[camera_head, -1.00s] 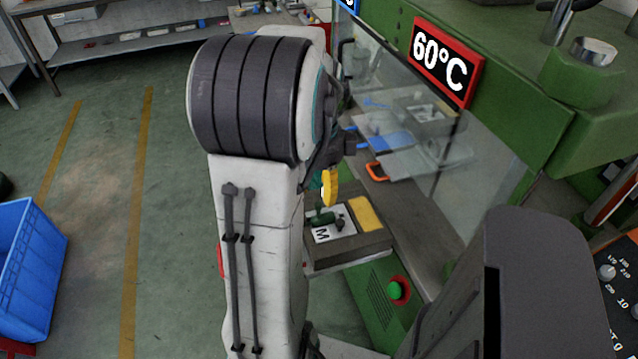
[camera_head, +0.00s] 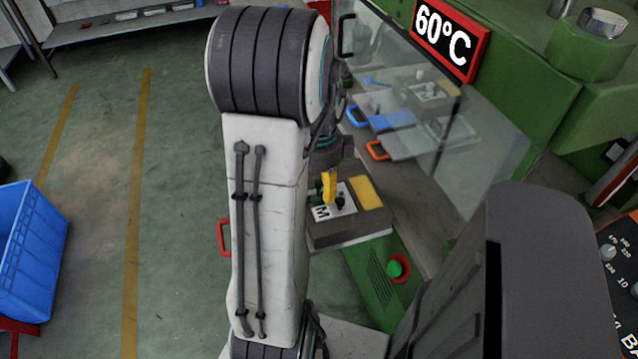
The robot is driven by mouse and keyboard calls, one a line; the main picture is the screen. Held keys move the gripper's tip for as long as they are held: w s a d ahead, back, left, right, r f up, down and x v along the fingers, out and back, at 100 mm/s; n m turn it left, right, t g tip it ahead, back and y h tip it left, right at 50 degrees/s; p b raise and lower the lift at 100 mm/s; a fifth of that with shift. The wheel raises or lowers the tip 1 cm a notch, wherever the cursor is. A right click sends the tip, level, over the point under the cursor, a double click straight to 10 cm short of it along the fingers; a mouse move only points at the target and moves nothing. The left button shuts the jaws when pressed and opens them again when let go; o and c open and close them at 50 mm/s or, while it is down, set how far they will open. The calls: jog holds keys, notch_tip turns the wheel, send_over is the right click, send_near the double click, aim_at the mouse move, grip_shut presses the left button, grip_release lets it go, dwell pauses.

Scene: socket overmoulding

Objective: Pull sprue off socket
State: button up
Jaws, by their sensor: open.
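A small dark part (camera_head: 341,203), which seems to be the socket with its sprue, lies on the white plate marked M (camera_head: 322,212). The plate sits on top of a grey block (camera_head: 350,231). My gripper (camera_head: 330,199) points down at the part, with one yellow fingertip showing right beside it. The jaws are open. My arm and the fingertip hide some of the part, so I cannot tell socket from sprue or whether the finger touches it.
A yellow pad (camera_head: 366,194) lies beside the white plate. A green button (camera_head: 396,268) is on the green panel in front. The clear machine guard (camera_head: 480,150) stands at the right. A blue crate (camera_head: 25,255) is on the floor at left.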

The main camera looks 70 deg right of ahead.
grip_shut()
dwell(1.3)
jog(key=shift+d+r, duration=0.15)
jog(key=shift+d, duration=0.05)
dwell(0.4)
jog(key=shift+r, duration=0.1)
jog(key=shift+r+p, duration=2.6)
jog(key=shift+r, duration=0.25)
